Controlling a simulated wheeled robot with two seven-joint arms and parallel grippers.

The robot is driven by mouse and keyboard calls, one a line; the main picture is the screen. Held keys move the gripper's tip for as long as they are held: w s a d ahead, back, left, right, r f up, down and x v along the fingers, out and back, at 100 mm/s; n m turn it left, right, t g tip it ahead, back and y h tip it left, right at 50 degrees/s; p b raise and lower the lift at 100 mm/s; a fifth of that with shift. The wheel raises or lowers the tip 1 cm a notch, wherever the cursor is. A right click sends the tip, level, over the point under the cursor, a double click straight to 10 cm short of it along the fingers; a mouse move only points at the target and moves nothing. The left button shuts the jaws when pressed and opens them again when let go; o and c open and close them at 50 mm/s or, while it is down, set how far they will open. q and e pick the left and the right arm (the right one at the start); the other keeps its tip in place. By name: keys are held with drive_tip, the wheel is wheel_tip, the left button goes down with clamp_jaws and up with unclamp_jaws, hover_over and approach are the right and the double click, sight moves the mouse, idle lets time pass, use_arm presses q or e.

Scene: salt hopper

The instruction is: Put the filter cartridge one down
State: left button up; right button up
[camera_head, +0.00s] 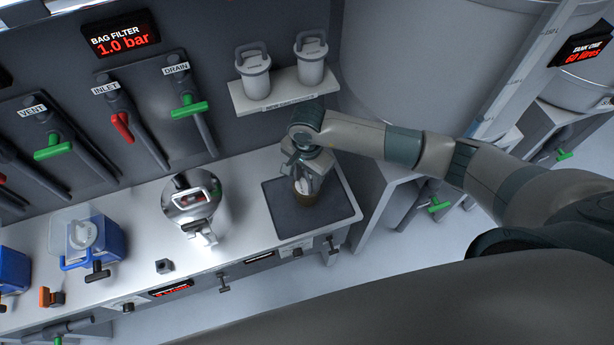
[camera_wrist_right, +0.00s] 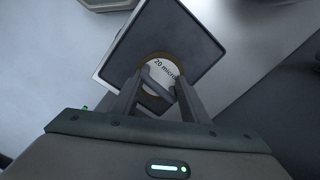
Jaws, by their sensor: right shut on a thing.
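My right gripper (camera_head: 308,178) is shut on a filter cartridge (camera_head: 305,198) above the dark square mat (camera_head: 282,223) at the right end of the bench. The cartridge is mostly hidden by the fingers; its brownish lower part shows. In the right wrist view, my right gripper (camera_wrist_right: 157,98) has its fingers on the cartridge (camera_wrist_right: 160,70), whose round top has a brown rim and a "20 micron" label. The cartridge is over the mat (camera_wrist_right: 190,35); I cannot tell whether it touches it. My left gripper is out of view.
Two white cartridges with handles (camera_head: 254,72) (camera_head: 312,58) stand on a wall shelf (camera_head: 280,95) behind the gripper. A shiny metal filter housing (camera_head: 194,203) stands left of the mat. Blue containers (camera_head: 105,240) stand further left. Large tanks (camera_head: 420,60) are at the right.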

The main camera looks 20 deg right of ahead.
drive_tip(key=shift+f, duration=0.15)
drive_tip(key=o, duration=1.3)
drive_tip(key=shift+o, duration=0.2)
drive_tip(key=shift+r, duration=0.35)
wheel_tip(320, 180, up, 12)
drive_tip(key=p, duration=0.5)
drive_tip(key=shift+f, duration=0.15)
